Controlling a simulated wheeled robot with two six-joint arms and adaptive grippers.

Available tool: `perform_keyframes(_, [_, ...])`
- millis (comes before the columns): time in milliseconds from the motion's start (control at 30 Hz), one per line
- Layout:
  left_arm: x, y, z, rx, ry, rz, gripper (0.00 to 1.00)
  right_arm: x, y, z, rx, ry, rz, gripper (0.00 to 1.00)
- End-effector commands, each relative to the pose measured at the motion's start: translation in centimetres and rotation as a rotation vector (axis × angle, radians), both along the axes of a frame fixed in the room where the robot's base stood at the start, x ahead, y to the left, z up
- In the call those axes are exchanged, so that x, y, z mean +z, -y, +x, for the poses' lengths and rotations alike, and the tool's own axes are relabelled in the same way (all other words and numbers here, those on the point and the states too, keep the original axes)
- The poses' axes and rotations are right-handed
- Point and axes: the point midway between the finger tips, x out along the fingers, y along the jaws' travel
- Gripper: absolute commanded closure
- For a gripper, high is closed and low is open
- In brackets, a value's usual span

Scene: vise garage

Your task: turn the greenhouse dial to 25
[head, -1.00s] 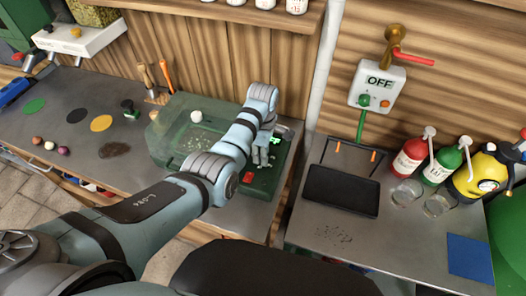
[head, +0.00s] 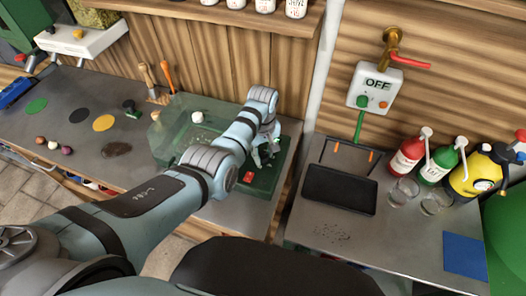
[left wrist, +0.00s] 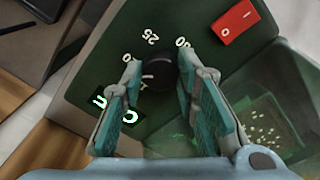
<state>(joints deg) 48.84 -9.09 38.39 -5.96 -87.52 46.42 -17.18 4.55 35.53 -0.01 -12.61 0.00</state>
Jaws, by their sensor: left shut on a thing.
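The greenhouse (head: 170,125) is a see-through green box on the left bench, with a dark green control panel at its right end. In the left wrist view, its black round dial (left wrist: 160,72) sits on this panel (left wrist: 185,18), with white numbers around it; 25 is readable and others are partly covered. My left gripper (left wrist: 158,68) has one finger on each side of the dial and is shut on it. In the head view the left gripper (head: 264,151) hides the dial. A lit green display, partly covered, shows beside the left finger. My right gripper is not in view.
A red switch (left wrist: 234,22) is on the panel near the dial. A black tray (head: 340,190), red bottle (head: 406,156), green bottle (head: 439,166) and glasses stand on the right bench. A white OFF box (head: 374,87) hangs on the wall.

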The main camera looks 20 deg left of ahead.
Motion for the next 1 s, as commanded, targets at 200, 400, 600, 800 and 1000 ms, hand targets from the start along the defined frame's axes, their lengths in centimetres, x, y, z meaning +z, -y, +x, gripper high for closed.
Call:
perform_keyframes(200, [-0.36, 0.01, -0.36, -0.203, -0.011, -0.001, 0.99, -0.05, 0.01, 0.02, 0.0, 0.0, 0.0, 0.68])
perform_keyframes(400, [-0.38, 0.01, -0.38, -0.393, -0.012, -0.001, 0.99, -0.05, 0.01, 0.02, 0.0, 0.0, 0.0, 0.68])
perform_keyframes(600, [-0.39, 0.01, -0.39, -0.583, -0.012, -0.002, 0.99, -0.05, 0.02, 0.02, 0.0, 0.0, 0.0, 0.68])
perform_keyframes(800, [-0.4, 0.01, -0.41, -0.773, -0.012, -0.003, 0.99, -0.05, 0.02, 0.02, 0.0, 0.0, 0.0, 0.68])
perform_keyframes(1000, [-0.4, 0.01, -0.42, -0.956, -0.012, -0.004, 0.99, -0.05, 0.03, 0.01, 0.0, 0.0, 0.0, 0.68])
